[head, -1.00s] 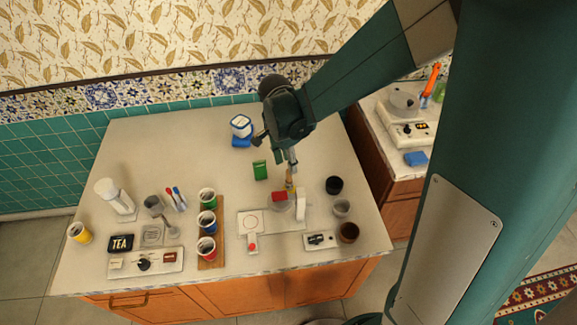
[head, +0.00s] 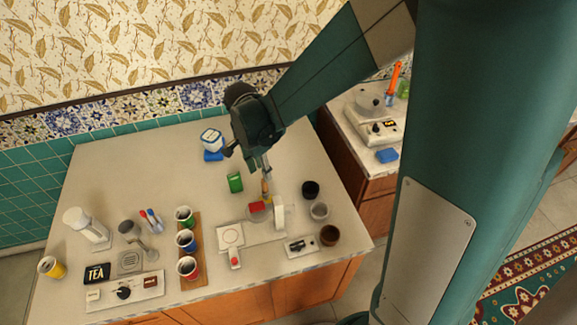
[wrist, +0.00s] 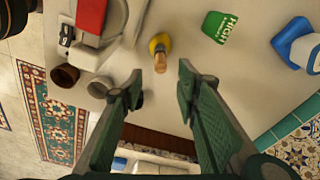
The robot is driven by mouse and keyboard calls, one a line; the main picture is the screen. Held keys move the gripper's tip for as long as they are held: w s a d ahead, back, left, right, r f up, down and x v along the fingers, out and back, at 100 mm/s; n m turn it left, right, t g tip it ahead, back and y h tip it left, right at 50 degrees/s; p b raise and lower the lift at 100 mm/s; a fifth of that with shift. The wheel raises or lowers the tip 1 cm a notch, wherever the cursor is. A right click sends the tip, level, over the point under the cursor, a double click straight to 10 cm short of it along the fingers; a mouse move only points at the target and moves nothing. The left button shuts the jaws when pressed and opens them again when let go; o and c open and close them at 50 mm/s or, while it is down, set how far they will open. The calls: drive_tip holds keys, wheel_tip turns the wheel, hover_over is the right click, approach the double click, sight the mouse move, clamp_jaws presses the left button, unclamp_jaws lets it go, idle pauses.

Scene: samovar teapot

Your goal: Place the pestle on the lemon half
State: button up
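The pestle (head: 265,186) is a short wooden stick that looks upright, with the yellow lemon half (head: 269,198) at its lower end. In the wrist view the pestle's wooden end (wrist: 161,62) points toward me, and the yellow lemon half (wrist: 159,42) shows behind it. The contact between them is hidden. My gripper (head: 265,172) is right above the pestle. In the wrist view my gripper (wrist: 162,72) is open, with a finger on each side of the pestle's end and clear gaps between; it holds nothing.
A red block (head: 257,206) and a white appliance (head: 280,215) stand close by. A green box (head: 235,182) is behind and to the left. A black cup (head: 311,189), grey cup (head: 319,210) and brown cup (head: 330,235) are to the right. The counter's back left is clear.

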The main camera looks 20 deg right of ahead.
drive_tip(key=shift+s+d+r, duration=0.3)
drive_tip(key=shift+r, duration=0.35)
drive_tip(key=s+d+r+n+t, duration=0.3)
drive_tip(key=s+d+r+n, duration=0.2)
drive_tip(key=s+r, duration=0.3)
drive_tip(key=s+d+r+n+t+y, duration=0.1)
drive_tip(key=s+d+r+n+t, duration=0.2)
drive_tip(key=s+d+r+n, duration=0.3)
drive_tip(key=s+r+n, duration=0.2)
drive_tip(key=s+r, duration=0.1)
drive_tip(key=s, duration=0.1)
drive_tip(key=shift+s+d+r+t, duration=0.15)
drive_tip(key=shift+d+r+t, duration=0.05)
drive_tip(key=shift+t, duration=0.1)
